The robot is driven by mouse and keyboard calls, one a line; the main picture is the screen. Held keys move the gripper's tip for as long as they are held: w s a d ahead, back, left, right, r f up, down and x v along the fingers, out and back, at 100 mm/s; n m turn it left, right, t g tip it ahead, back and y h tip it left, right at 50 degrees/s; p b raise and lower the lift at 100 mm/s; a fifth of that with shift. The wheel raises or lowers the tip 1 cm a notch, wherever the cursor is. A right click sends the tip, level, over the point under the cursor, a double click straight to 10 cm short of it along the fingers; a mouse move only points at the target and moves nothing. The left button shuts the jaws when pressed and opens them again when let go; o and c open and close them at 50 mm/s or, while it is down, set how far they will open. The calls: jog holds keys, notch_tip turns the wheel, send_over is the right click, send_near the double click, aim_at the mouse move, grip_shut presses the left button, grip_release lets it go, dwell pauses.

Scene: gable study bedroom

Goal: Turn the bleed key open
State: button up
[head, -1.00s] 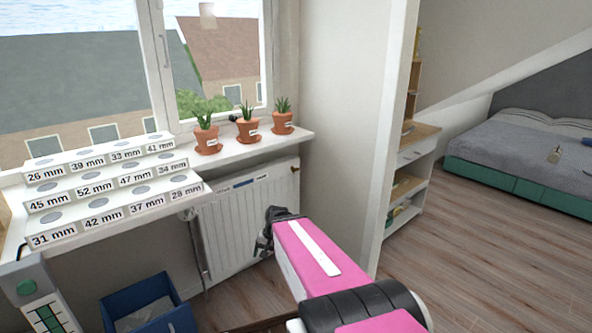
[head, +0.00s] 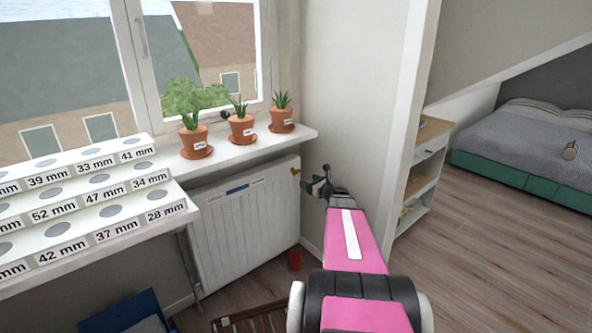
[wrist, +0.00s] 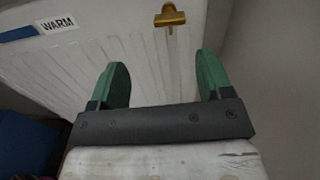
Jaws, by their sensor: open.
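The bleed key is a small brass piece (head: 295,171) at the upper right end of the white radiator (head: 245,225). In the wrist view the brass key (wrist: 170,16) shows as a crossbar with a short stem below it, near the top edge. My gripper (head: 318,183) is just right of the key in the head view. In the wrist view its two green fingers (wrist: 156,82) stand wide apart with nothing between them. The key lies beyond the fingertips, between them sideways and apart from both.
Three potted plants (head: 241,127) stand on the sill above the radiator. A stepped white rack (head: 85,220) with size labels is at left. A red cup (head: 295,261) stands on the floor below the radiator. A blue bin (head: 128,315) is at lower left. A wall is close at right.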

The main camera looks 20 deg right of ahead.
aim_at(298, 172)
jog(key=shift+m, duration=0.4)
jog(key=x, duration=0.7)
jog(key=d+x, duration=0.1)
jog(key=x, duration=0.3)
jog(key=shift+w+d+r, duration=0.15)
jog(key=shift+r, duration=0.05)
jog(key=shift+c, duration=0.3)
jog(key=c, duration=0.9)
